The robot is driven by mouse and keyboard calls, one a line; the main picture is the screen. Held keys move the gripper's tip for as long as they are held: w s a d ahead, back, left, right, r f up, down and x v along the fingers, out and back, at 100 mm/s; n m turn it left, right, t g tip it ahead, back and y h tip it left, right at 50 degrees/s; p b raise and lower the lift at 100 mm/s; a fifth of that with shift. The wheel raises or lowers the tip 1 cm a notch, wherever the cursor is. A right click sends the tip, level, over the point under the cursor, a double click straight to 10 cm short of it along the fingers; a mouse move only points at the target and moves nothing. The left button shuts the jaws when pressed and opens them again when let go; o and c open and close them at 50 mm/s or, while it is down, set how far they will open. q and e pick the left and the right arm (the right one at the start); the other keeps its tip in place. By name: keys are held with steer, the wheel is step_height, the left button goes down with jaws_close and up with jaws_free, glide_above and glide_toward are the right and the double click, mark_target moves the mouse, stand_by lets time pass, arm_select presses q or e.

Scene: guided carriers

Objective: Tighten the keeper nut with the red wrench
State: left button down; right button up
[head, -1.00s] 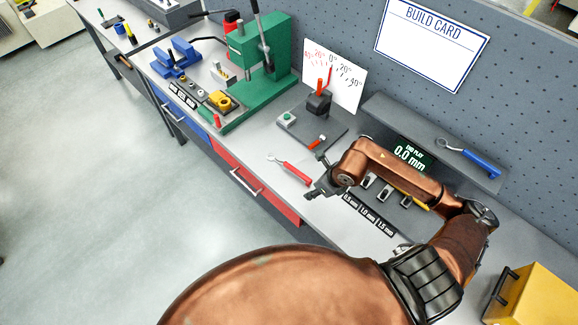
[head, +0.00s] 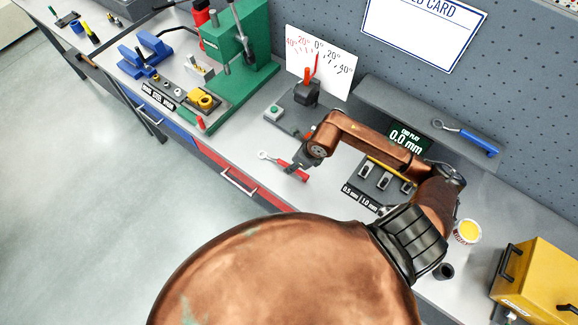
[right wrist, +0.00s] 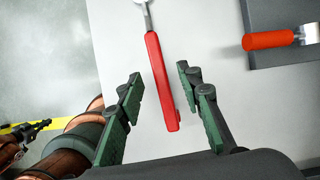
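The red wrench (head: 290,168) lies on the grey bench top, with its silver head toward the left in the head view. In the right wrist view the red handle (right wrist: 160,82) runs between the fingers of my right gripper (right wrist: 157,95). The fingers are open, with a gap on both sides of the handle. In the head view my right gripper (head: 297,168) is at the handle end of the wrench. A dark fixture with a red lever (head: 307,92) stands on a dark plate behind it. I cannot make out the keeper nut.
An orange-handled tool (right wrist: 270,40) lies on the dark plate beside the wrench. A blue wrench (head: 467,138) rests on the back shelf. A green press (head: 240,50) stands at the left, a yellow case (head: 540,280) at the right. Slotted gauges (head: 385,180) lie right of the wrench.

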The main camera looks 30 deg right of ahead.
mark_target(283, 165)
steer(key=x, duration=0.2)
steer(key=shift+w+a+f, duration=0.2)
steer(key=shift+f, duration=0.1)
steer(key=shift+w+f, duration=0.15)
steer(key=shift+f, duration=0.45)
steer(key=c, duration=0.7)
steer(key=shift+c, duration=0.8)
arm_select(q)
steer(key=shift+w+r, duration=0.4)
steer(key=shift+w, duration=0.1)
arm_select(e)
jaws_close()
arm_select(q)
steer(key=shift+w, duration=0.1)
